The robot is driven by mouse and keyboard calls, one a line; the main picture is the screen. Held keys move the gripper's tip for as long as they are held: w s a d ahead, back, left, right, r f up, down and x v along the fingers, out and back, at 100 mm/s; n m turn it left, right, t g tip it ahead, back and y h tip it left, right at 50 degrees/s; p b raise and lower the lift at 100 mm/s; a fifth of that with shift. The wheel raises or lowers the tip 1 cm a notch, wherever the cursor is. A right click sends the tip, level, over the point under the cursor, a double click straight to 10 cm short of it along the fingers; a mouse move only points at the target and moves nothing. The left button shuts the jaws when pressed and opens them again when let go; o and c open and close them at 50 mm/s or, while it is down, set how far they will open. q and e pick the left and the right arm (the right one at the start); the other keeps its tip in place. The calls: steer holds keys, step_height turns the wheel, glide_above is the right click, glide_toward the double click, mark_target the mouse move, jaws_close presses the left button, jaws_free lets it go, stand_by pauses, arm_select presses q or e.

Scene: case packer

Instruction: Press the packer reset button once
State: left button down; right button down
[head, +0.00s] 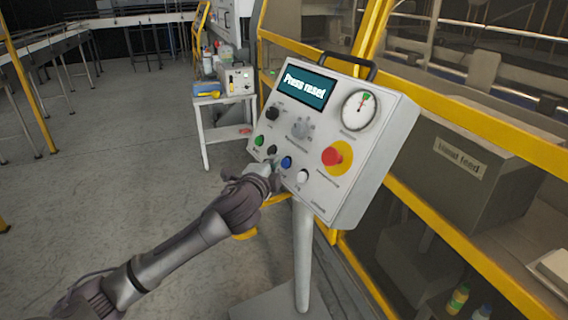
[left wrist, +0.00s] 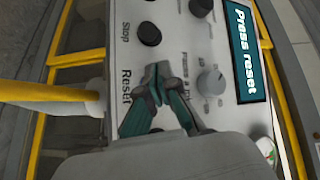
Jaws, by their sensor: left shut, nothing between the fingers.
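The grey control panel (head: 325,215) stands on a post, its screen (head: 306,87) reading "Press reset". A blue button (head: 286,162) sits in the lower row, between a black button (head: 272,150) and a white one (head: 302,176). My left gripper (head: 271,165) is shut and empty, its tips just left of the blue button in the head view. In the left wrist view, the closed fingertips (left wrist: 160,72) are over the panel beside the word "Reset" (left wrist: 126,86); the button there is hidden behind the fingers. I cannot tell whether they touch it. My right gripper is not in view.
A red emergency button (head: 337,156) on a yellow base, knobs and a gauge (head: 359,110) share the panel. The black Stop button (left wrist: 148,33) is close to my fingers. Yellow guard frames stand behind the panel. The floor (head: 120,180) at left is open.

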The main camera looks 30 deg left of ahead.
arm_select(q)
steer(key=shift+w, duration=0.1)
steer(key=shift+w+d+f, duration=0.2)
steer(key=shift+w+d+f, duration=0.15)
steer(key=shift+w+f, duration=0.05)
steer(key=shift+w, duration=0.1)
stand_by(0.9)
steer(key=shift+s+r, duration=0.1)
steer(key=shift+s, duration=0.05)
steer(key=shift+s+a+r+p, duration=0.3)
steer(key=shift+s+p, duration=0.2)
steer(key=s, duration=0.1)
steer(key=s+a+r+p, duration=0.2)
steer(key=shift+s+r, duration=0.25)
steer(key=shift+s, duration=0.15)
